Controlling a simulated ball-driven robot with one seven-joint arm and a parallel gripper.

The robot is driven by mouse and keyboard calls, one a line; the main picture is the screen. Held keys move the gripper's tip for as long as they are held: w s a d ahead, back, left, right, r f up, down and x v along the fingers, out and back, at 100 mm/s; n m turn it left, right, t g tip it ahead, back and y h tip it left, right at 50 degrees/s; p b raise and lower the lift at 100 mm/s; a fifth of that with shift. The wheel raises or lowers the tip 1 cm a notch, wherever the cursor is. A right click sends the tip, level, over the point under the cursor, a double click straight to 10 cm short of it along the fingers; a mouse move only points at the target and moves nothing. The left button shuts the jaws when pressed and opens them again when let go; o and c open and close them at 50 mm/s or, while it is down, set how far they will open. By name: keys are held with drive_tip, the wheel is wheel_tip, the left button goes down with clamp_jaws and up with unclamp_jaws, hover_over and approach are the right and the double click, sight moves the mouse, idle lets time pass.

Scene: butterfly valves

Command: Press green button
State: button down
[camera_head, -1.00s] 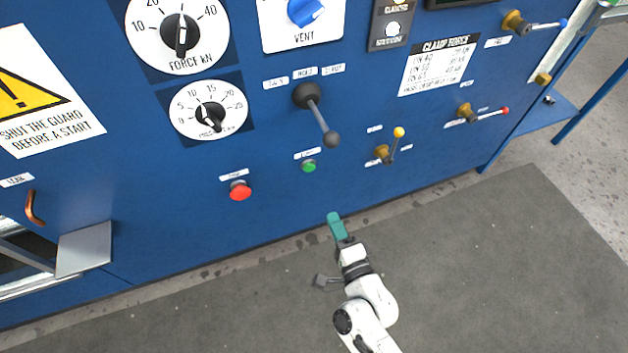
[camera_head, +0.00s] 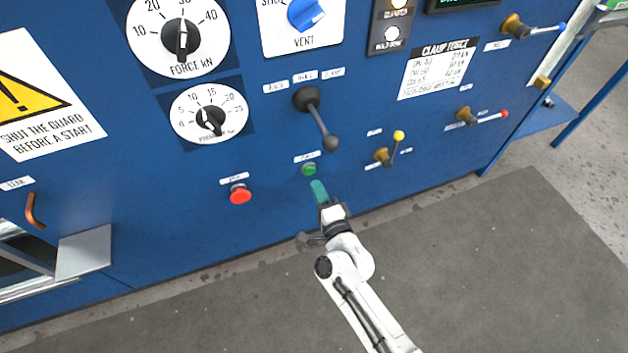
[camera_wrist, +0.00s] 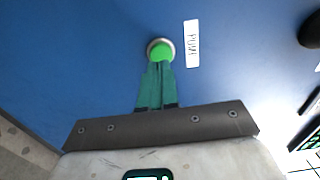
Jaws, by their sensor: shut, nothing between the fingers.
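The green button (camera_head: 308,169) is a small round push button on the blue panel, under a small white label. My gripper (camera_head: 317,186) has teal fingers and is just below the button in the head view, its tips pointing up at it. In the wrist view the green button (camera_wrist: 160,50) sits in a silver ring, straight beyond the fingertips of my gripper (camera_wrist: 159,66). The fingers are shut together with nothing between them. The tips overlap the button's lower edge in that view; I cannot tell whether they touch it.
A red button (camera_head: 240,193) is to the left. A grey ball-ended lever (camera_head: 318,120) juts out above the green button. A yellow-tipped valve handle (camera_head: 390,150) is to the right, and a red-tipped one (camera_head: 483,116) farther right. The floor in front is clear.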

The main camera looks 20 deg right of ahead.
sight(310, 173)
drive_tip(key=shift+w+a, duration=0.1)
drive_tip(key=shift+w, duration=1.5)
